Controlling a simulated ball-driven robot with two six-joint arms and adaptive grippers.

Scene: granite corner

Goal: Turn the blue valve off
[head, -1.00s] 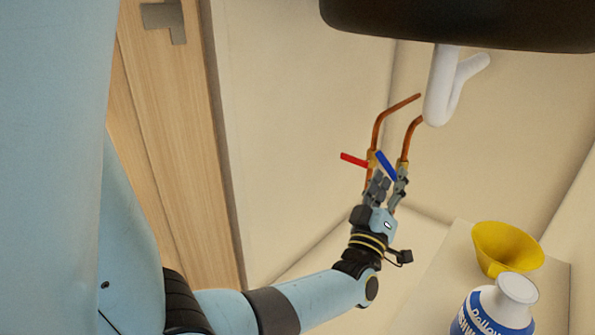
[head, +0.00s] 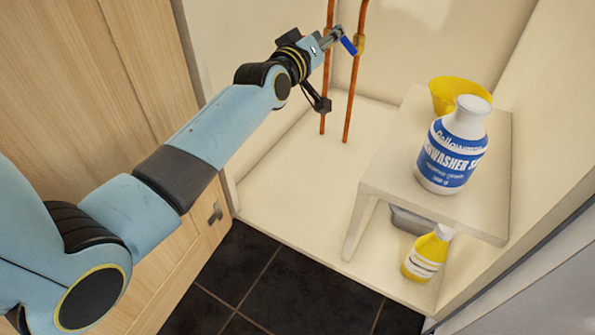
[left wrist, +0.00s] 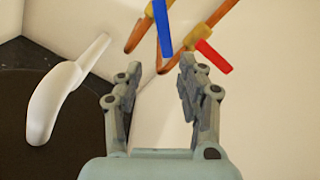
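The blue valve handle (head: 348,45) sits on the right copper pipe (head: 354,80) in the head view. In the left wrist view the blue handle (left wrist: 162,30) is at top centre, ahead of the gap between my fingers. My left gripper (head: 334,38) is close to the handle in the head view. In the left wrist view the fingers of my left gripper (left wrist: 161,66) are apart with nothing between them. A red handle (left wrist: 212,55) is just right of the blue one there; it is hidden in the head view. My right gripper is not in view.
A cream shelf (head: 385,165) holds a blue-and-white dishwasher bottle (head: 450,150) and a yellow funnel (head: 450,92). A yellow bottle (head: 427,255) stands beneath. A white curved pipe (left wrist: 60,95) is left in the wrist view.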

